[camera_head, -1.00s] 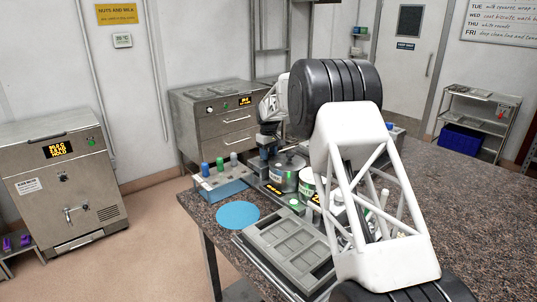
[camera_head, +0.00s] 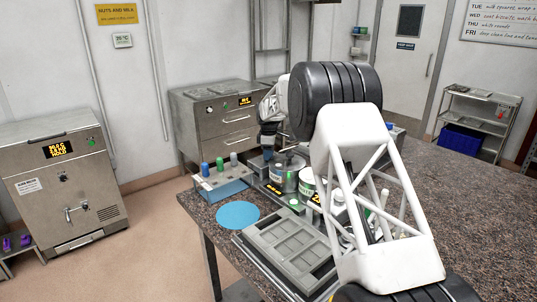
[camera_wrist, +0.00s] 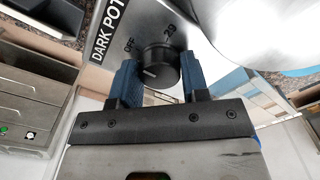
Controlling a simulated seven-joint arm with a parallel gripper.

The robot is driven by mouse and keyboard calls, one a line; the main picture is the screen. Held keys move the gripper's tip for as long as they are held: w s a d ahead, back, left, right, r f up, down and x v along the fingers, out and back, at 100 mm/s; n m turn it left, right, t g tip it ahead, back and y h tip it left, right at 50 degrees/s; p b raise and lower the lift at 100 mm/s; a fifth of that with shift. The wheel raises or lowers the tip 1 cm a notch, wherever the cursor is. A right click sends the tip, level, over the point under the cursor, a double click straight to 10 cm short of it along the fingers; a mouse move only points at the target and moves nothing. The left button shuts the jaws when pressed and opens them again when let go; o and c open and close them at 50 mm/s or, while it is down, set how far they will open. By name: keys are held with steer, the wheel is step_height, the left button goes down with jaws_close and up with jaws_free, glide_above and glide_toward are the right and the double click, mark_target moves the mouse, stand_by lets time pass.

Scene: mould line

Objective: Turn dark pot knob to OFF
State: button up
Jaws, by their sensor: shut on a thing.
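The dark pot knob (camera_wrist: 158,66) is black and round, with a white pointer line at its lower left face in the wrist view. The panel (camera_wrist: 104,52) behind it reads DARK POT, with OFF printed at the knob's upper left and a number at its upper right. The pointer does not line up with OFF. My gripper (camera_wrist: 158,78) has its two blue fingers on either side of the knob, shut on it. In the head view my gripper (camera_head: 268,146) is small, at the far end of the bench, and the knob cannot be made out.
A shiny curved metal surface (camera_wrist: 262,32) lies close to the right of the knob. On the bench stand a rack with coloured bottles (camera_head: 222,182), a blue disc (camera_head: 237,215) and a grey mould tray (camera_head: 290,250). The bench's right side is clear.

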stand_by(0.4)
steer(key=o, duration=0.9)
steer(key=shift+o, duration=0.2)
steer(key=shift+r, duration=0.1)
steer(key=shift+r, duration=3.85)
